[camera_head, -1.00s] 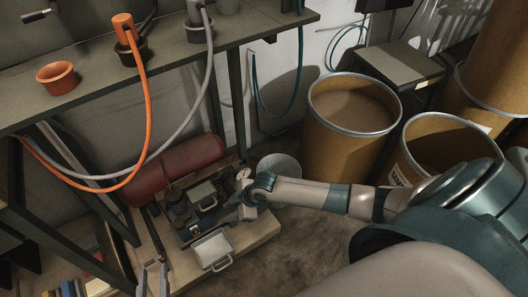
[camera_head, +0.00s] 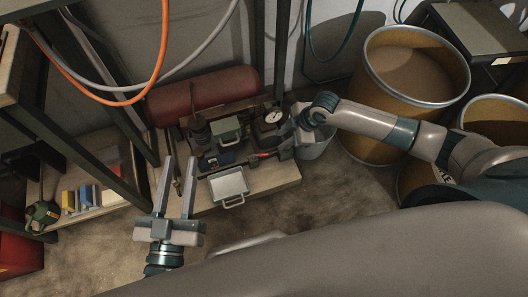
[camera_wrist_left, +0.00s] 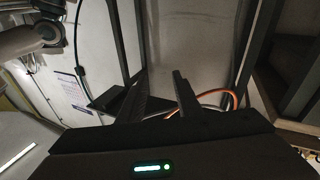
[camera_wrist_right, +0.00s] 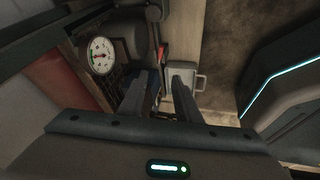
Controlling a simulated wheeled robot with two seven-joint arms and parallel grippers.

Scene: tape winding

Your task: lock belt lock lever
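A small lever with a red tip (camera_head: 263,155) lies on the low wooden platform, left of my right gripper; a red part also shows in the right wrist view (camera_wrist_right: 162,49), beyond the fingers. I cannot tell for sure that it is the belt lock lever, or whether it is locked. My right gripper (camera_head: 282,153) is beside the device, its fingers apart with nothing visible between them in the right wrist view (camera_wrist_right: 158,80). Contact with the lever cannot be told. My left gripper (camera_head: 181,160) is open and empty, in front of the platform; its parted fingers show in the left wrist view (camera_wrist_left: 160,85).
On the platform (camera_head: 273,180) are a round gauge (camera_head: 271,117), a grey-green box (camera_head: 226,128) and a handled metal tray (camera_head: 229,184). A red cylinder (camera_head: 203,95) lies behind. The front floor is mostly clear.

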